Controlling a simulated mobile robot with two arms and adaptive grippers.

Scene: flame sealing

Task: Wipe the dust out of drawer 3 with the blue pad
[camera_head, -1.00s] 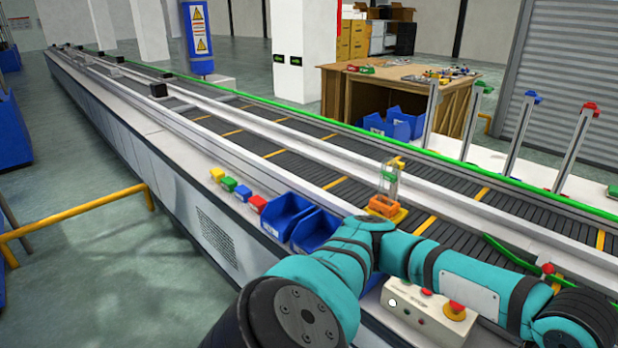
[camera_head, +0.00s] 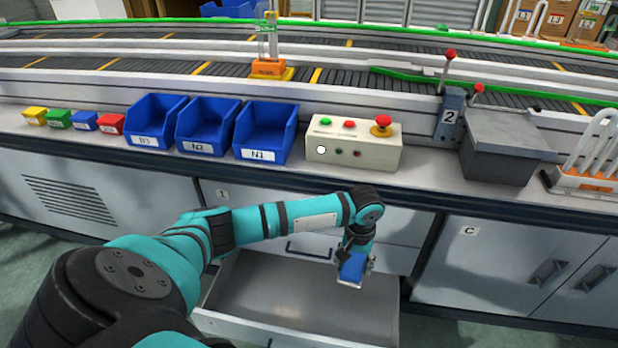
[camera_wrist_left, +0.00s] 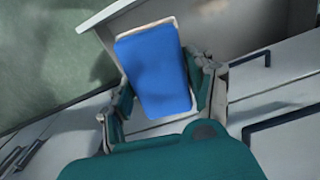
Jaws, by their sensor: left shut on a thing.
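The blue pad (camera_head: 352,268) is in my left gripper (camera_head: 355,272), over the right part of an open drawer (camera_head: 300,300). My left gripper is shut on the pad; in the left wrist view the pad (camera_wrist_left: 155,70) sits between the two fingers. The drawer is pulled out below the counter, and its inside looks grey-brown with darker patches that may be dust. I cannot read a number on this drawer, and whether the pad touches its floor is unclear. My right gripper is not in view.
Blue bins (camera_head: 265,130) and a control box (camera_head: 353,143) with buttons stand on the counter (camera_head: 420,185) above the drawer. A closed cabinet marked C (camera_head: 490,262) is at the right.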

